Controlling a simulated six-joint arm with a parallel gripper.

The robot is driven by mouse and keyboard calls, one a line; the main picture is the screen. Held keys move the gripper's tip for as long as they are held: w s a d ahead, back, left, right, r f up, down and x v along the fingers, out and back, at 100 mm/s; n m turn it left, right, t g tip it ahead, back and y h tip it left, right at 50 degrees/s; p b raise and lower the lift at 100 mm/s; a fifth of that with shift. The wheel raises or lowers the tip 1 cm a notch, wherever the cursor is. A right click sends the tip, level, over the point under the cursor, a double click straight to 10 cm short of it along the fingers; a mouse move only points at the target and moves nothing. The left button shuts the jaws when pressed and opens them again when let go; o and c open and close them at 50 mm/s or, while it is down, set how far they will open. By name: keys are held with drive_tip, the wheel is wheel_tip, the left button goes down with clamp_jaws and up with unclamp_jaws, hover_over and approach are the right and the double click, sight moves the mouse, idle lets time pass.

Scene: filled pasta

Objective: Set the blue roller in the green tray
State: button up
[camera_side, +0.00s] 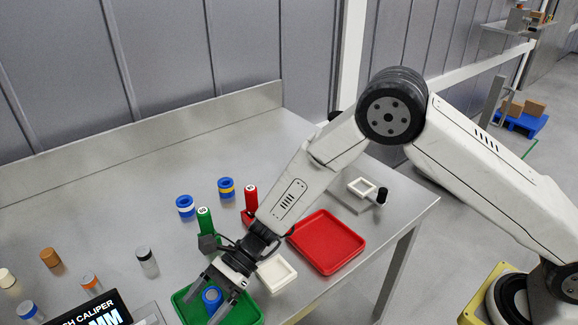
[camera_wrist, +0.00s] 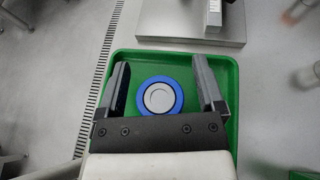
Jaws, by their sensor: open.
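The blue roller (camera_side: 212,298) stands upright inside the green tray (camera_side: 251,314) at the bottom of the side view. In the wrist view the blue roller (camera_wrist: 160,97) shows as a blue ring with a pale centre, near the middle of the green tray (camera_wrist: 180,58). My gripper (camera_side: 204,306) is low over the tray, its fingers on either side of the roller. In the wrist view my gripper (camera_wrist: 161,70) is open, with a gap between each finger and the roller. The lower part of the tray is hidden by my gripper there.
A red tray (camera_side: 327,243) and a cream square tray (camera_side: 276,273) lie to the right. Green (camera_side: 205,221) and red (camera_side: 251,199) upright handles and two blue ringed rollers (camera_side: 185,206) stand behind. A caliper display (camera_side: 88,312) and several small cylinders are at left.

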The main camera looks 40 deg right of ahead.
drive_tip(key=v, duration=1.2)
idle(0.5)
drive_tip(key=s+d+r+n+t+h, duration=0.1)
drive_tip(key=s+d+n+h, duration=0.3)
drive_tip(key=d, duration=0.4)
drive_tip(key=s+d+r+n+t+h, duration=0.1)
drive_tip(key=s+d+n+h, duration=0.3)
drive_tip(key=d, duration=0.5)
drive_tip(key=s+d+r+n+t+h, duration=0.1)
drive_tip(key=s+d+n+t+h, duration=0.2)
drive_tip(key=d+n, duration=0.4)
drive_tip(key=shift+s+d+r+n+h, duration=0.25)
drive_tip(key=shift+s+d+n+h, duration=0.25)
drive_tip(key=shift+d+h, duration=0.5)
drive_tip(key=shift+a, duration=0.1)
